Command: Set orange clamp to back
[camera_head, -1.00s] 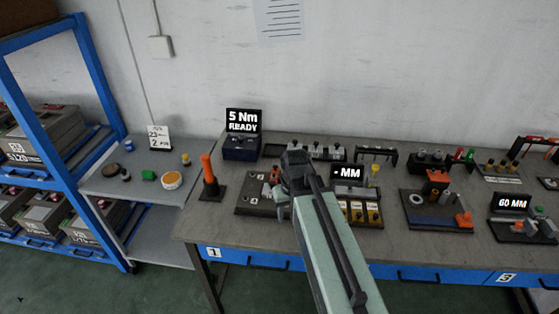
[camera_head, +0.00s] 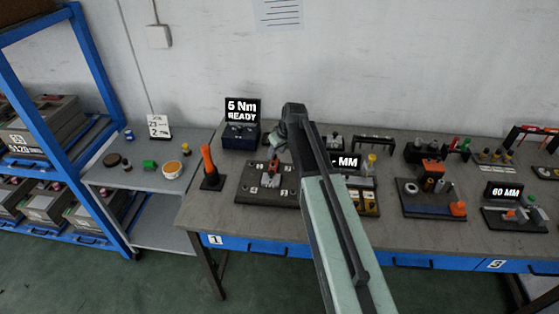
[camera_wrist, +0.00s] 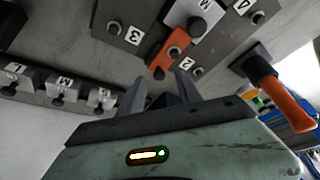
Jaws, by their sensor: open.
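The orange clamp (camera_wrist: 174,50) is a narrow orange bar with a dark round knob, on the grey fixture plate (camera_wrist: 118,16). It lies across a pale block marked M (camera_wrist: 190,14), between labels 3 and 2. In the head view, a bit of orange (camera_head: 274,166) shows on the plate (camera_head: 250,197), partly hidden by my arm. My gripper (camera_wrist: 160,84) is open and empty. Its two fingers point toward the near end of the clamp, with a small gap visible. In the head view, my gripper (camera_head: 281,146) is above the back of the plate.
An orange-handled tool stands upright (camera_head: 208,162) left of the plate. The 5 Nm display box (camera_head: 240,135) stands behind. A row of lettered blocks (camera_wrist: 62,88) stands at left in the wrist view. The MM display (camera_head: 349,162) and small bins are close right of my arm.

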